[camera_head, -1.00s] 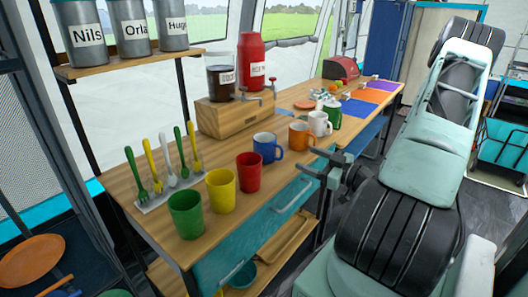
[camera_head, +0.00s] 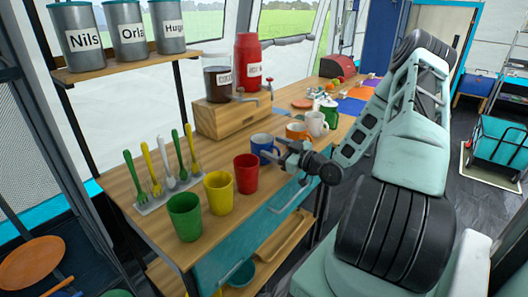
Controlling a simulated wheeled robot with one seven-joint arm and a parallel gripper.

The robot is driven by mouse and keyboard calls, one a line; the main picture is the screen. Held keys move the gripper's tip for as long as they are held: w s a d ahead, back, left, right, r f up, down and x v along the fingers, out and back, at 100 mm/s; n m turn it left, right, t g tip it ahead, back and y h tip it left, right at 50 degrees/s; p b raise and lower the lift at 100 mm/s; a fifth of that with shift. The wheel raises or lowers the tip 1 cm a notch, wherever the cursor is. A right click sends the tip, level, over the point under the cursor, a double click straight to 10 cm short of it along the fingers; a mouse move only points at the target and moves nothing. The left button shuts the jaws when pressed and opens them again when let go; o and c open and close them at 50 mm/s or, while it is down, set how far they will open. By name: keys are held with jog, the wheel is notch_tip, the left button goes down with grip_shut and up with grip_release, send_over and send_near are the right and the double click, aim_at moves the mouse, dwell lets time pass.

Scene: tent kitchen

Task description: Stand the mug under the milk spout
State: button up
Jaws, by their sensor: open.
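Several mugs stand in a row on the wooden counter (camera_head: 130,192): a blue mug (camera_head: 261,143), an orange mug (camera_head: 296,130), a white mug (camera_head: 317,123) and a green lidded one (camera_head: 329,110). My gripper (camera_head: 276,153) is open, just right of and in front of the blue mug. Its fingers point left and overlap the mug's right side in view; I cannot tell whether they touch. Two dispensers with spouts stand on a wooden box (camera_head: 228,124): a dark one (camera_head: 217,83) and a red one (camera_head: 247,60). Their labels are too small to read surely.
Red (camera_head: 246,174), yellow (camera_head: 219,193) and green (camera_head: 184,216) cups line the front edge, left of my gripper. A shelf (camera_head: 135,60) with labelled tins is above left. Bare counter lies before the box.

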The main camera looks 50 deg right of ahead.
grip_shut()
jog(key=shift+r, duration=0.15)
